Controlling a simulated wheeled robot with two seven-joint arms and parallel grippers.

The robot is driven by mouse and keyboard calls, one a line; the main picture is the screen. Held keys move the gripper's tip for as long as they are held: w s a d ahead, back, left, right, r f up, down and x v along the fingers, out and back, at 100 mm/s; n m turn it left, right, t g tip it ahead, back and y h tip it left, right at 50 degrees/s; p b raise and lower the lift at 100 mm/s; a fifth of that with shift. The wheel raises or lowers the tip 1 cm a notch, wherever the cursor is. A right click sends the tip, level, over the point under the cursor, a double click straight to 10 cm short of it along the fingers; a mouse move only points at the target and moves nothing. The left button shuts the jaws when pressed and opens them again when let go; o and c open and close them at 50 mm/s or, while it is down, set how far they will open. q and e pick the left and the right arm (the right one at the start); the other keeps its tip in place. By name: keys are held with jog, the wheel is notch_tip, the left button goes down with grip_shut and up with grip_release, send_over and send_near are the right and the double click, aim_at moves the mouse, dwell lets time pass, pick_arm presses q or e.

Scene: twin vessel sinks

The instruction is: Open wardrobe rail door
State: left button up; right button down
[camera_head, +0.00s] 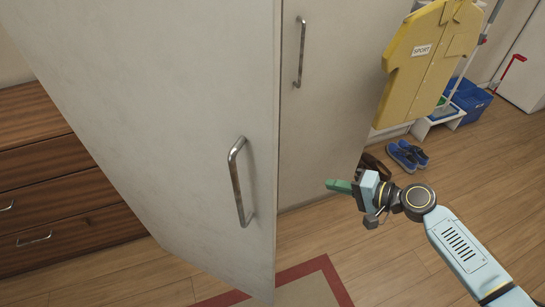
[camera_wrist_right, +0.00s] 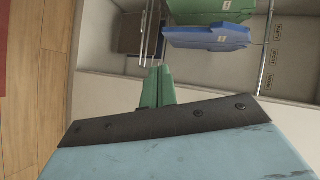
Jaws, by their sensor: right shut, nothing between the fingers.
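The large pale wardrobe door (camera_head: 150,110) fills the left and middle of the head view and stands swung out over the floor. It has an upright metal bar handle (camera_head: 238,182) near its free edge. A second pale door (camera_head: 335,90) is behind it, with its own bar handle (camera_head: 300,52). My right gripper (camera_head: 338,186) is to the right of the near door, apart from both handles, its green fingers shut and empty. In the right wrist view its fingers (camera_wrist_right: 157,87) point toward a pale interior with a green garment (camera_wrist_right: 210,10) and a blue garment (camera_wrist_right: 207,37). My left gripper is out of view.
A wooden drawer unit (camera_head: 50,190) stands at the left. A yellow garment (camera_head: 425,55) marked SPORT hangs at the upper right. Blue shoes (camera_head: 407,155) and a blue crate (camera_head: 468,97) are beyond my right arm. A red-bordered rug (camera_head: 300,290) lies below the door.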

aim_at(266, 158)
jog(key=s+a+r+n+g+y, duration=0.1)
jog(key=s+a+r+g+y, duration=0.15)
jog(key=r, duration=0.65)
jog(key=s+a+r+n+g+y, duration=0.1)
jog(key=s+a+r+n+y, duration=0.2)
jog(key=r, duration=0.6)
jog(key=shift+m+y, duration=0.35)
jog(key=shift+m, duration=0.25)
jog(key=shift+s+a+r+p, duration=0.15)
jog(key=shift+a+p, duration=0.7)
jog(key=shift+a, duration=2.1)
jog(key=shift+s+a+r+p, duration=0.1)
jog(key=shift+a+p, duration=0.7)
jog(key=shift+a, duration=2.15)
jog(key=shift+s, duration=0.1)
